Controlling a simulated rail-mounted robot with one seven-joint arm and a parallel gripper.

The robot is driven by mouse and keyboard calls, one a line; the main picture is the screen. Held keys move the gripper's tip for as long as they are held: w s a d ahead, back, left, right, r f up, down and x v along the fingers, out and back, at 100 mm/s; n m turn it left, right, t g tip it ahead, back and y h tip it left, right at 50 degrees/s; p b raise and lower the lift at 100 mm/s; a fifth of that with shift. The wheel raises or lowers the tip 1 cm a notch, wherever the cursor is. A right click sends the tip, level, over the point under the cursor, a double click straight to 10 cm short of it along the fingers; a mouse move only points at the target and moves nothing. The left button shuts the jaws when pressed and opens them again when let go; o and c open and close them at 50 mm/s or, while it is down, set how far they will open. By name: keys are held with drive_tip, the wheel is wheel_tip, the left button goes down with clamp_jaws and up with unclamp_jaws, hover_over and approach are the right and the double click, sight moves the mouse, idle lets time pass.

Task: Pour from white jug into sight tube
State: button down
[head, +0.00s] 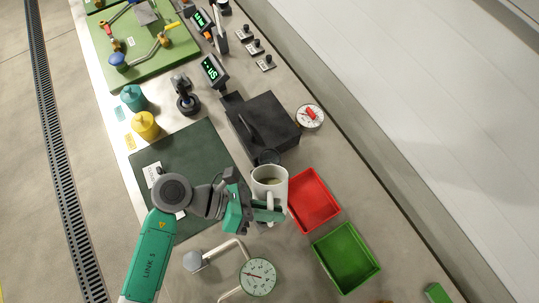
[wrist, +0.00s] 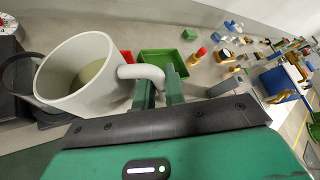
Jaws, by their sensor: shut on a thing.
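The white jug (head: 268,183) is in the middle of the head view, with pale yellowish contents visible inside. It fills the upper left of the wrist view (wrist: 92,78), its mouth towards the camera. My gripper (head: 262,213) is shut on the jug's handle; its green fingers (wrist: 160,90) show at the handle in the wrist view. The jug looks close to upright, but any slight tilt is hard to judge. A dark round rim (head: 268,157) lies just beyond the jug, beside the black box; it may be the sight tube, but I cannot tell. Its lower part is hidden.
The black box (head: 262,125) stands beyond the jug. A red tray (head: 322,207) and a green tray (head: 346,258) lie to the right. A dial gauge (head: 258,278) is in front. The dark green mat (head: 195,150) on the left is largely bare.

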sight(271, 200)
drive_tip(key=shift+w+d+r+n+g, duration=0.1)
drive_tip(key=shift+w+r+n+g, duration=0.5)
drive_tip(key=shift+r, duration=0.35)
drive_tip(key=shift+w+r+n+g, duration=0.4)
drive_tip(key=shift+w+r+n, duration=0.25)
drive_tip(key=shift+r, duration=0.3)
idle(1.7)
drive_tip(key=shift+w+r+n+g, duration=0.5)
drive_tip(key=shift+w+r+n, duration=0.15)
drive_tip(key=shift+w+r, duration=0.2)
idle(2.3)
drive_tip(key=s+f+m, duration=0.1)
drive_tip(key=s+f+m+t, duration=0.1)
drive_tip(key=shift+s+f, duration=0.15)
drive_tip(key=shift+f, duration=0.15)
drive_tip(key=shift+s, duration=0.15)
drive_tip(key=shift+w, duration=0.3)
drive_tip(key=shift+s+f+t, duration=0.2)
drive_tip(key=shift+f+t, duration=0.15)
drive_tip(key=shift+t, duration=0.15)
drive_tip(key=s+f+m+t, duration=0.4)
drive_tip(key=s+f+m, duration=0.2)
drive_tip(key=f, duration=0.3)
drive_tip(key=shift+s+a+f+t, duration=0.3)
drive_tip(key=shift+s+f, duration=0.1)
drive_tip(key=shift+s, duration=0.4)
